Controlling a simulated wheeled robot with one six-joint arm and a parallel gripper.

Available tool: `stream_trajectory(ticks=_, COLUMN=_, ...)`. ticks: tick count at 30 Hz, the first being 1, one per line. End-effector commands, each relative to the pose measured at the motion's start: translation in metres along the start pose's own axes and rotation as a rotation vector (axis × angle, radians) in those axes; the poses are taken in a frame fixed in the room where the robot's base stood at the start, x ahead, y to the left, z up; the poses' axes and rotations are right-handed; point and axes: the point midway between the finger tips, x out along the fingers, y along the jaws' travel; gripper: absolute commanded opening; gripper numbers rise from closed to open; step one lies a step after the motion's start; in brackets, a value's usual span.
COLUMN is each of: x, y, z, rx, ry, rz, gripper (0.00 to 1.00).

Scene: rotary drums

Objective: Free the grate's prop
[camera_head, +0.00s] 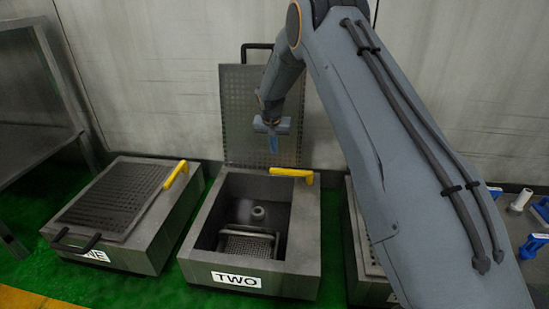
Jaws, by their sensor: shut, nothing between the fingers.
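The perforated grate (237,110) of box TWO stands raised, almost upright, behind the open box (203,217). A yellow lever (291,173), which looks like the prop, lies along the box's back right rim by the foot of the grate. I cannot tell how it meets the grate. My gripper (273,144) points down in front of the raised grate, above and slightly left of the yellow lever and apart from it. It is shut and empty.
Box ONE (140,250) at left has its grate (115,197) lying flat, with a black handle and its own yellow lever (176,174). Inside box TWO are a basket (247,246) and a pale round fitting (258,212). My arm partly covers another box at right. Blue parts (535,245) lie far right.

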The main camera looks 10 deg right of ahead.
Motion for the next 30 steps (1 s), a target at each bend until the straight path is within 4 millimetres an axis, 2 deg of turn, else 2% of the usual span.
stream_trajectory(ticks=9, x=0.056, y=0.000, z=0.002, rx=0.000, ry=-0.002, rz=0.001, gripper=0.00)
stream_trajectory(ticks=15, x=0.084, y=0.000, z=0.001, rx=0.000, ry=-0.002, rz=0.001, gripper=0.00)
stream_trajectory(ticks=21, x=0.095, y=0.000, z=0.000, rx=0.000, ry=0.000, rz=0.000, gripper=0.00)
stream_trajectory(ticks=30, x=0.096, y=0.000, z=0.001, rx=0.000, ry=-0.001, rz=0.000, gripper=0.00)
